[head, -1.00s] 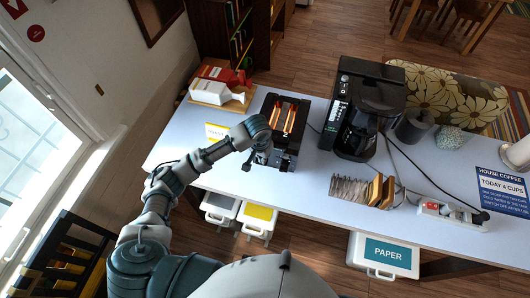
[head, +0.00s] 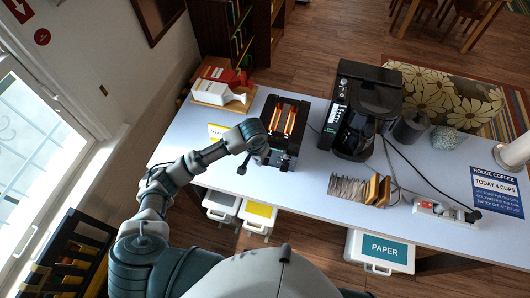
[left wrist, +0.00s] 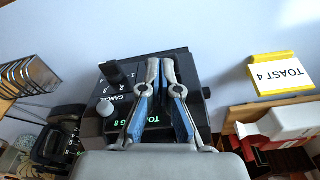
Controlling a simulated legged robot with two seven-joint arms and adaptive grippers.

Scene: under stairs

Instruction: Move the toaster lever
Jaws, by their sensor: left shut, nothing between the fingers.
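The black toaster (head: 297,135) stands on the white-blue table, with its slots glowing orange. In the left wrist view, the toaster's front panel (left wrist: 108,88) shows a CANCEL label, a grey knob (left wrist: 105,108), a black knob-like part (left wrist: 116,73) and green lit text. I cannot tell for sure which part is the lever; my fingers cover part of the panel. My left gripper (left wrist: 162,66) is shut and empty, in front of the toaster's face. In the head view, my left gripper (head: 250,163) is at the toaster's near left side; contact cannot be told. My right gripper is not in view.
A coffee maker (head: 364,108) stands right of the toaster, with a wire rack (head: 350,188) in front. A yellow-edged TOAST 4 card (left wrist: 281,73) and a wooden board with packages (head: 222,90) are to the left. A power strip (head: 440,210) lies at right.

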